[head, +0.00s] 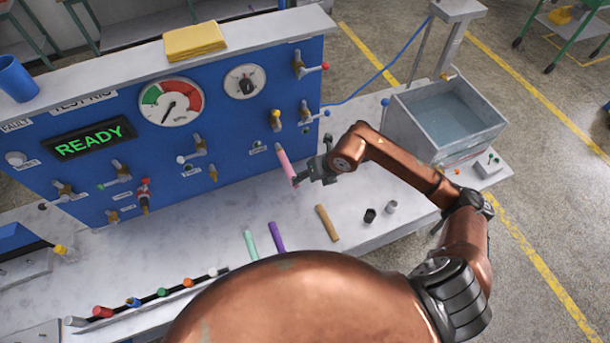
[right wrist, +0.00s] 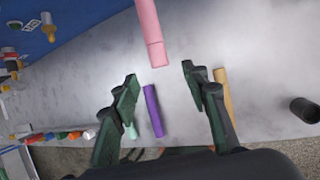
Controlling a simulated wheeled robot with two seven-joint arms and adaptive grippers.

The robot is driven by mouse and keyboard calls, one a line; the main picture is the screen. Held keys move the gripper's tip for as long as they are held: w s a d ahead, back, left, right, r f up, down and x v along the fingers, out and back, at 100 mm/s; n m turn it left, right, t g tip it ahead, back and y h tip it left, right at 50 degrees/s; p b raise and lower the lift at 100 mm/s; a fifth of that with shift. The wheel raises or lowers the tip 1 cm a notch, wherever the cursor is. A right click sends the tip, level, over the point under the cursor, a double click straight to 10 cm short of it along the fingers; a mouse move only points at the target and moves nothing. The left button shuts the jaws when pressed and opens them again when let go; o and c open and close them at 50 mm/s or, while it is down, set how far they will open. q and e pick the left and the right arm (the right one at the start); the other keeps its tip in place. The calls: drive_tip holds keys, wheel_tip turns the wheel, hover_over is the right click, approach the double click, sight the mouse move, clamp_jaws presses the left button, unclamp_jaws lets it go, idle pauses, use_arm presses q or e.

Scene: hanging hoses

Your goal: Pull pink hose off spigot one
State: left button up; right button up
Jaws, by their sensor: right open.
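The pink hose (head: 284,162) hangs at the lower right of the blue panel, its upper end at the panel face; the spigot there is hard to make out and I cannot read its number. In the right wrist view the pink hose (right wrist: 150,32) comes down from the top, its free lower end just beyond and between the fingertips. My right gripper (head: 308,174) is beside the hose's lower end in the head view. The right gripper (right wrist: 158,82) is open, with nothing between its fingers. My left gripper is not in view.
A purple hose (head: 276,237), a mint hose (head: 250,245) and a tan hose (head: 327,223) lie on the bench below. Two small cups, one dark (head: 370,215), stand to the right. A grey water tank (head: 425,132) is at the bench's right. Several other valves project from the panel (head: 235,120).

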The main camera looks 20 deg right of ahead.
sight(288, 169)
drive_tip(key=p+x, duration=0.1)
drive_tip(key=x, duration=0.5)
drive_tip(key=shift+w+a+f, duration=0.1)
drive_tip(key=shift+a+f, duration=0.1)
drive_tip(key=shift+f, duration=0.05)
drive_tip(key=shift+c, duration=0.2)
clamp_jaws()
idle(0.5)
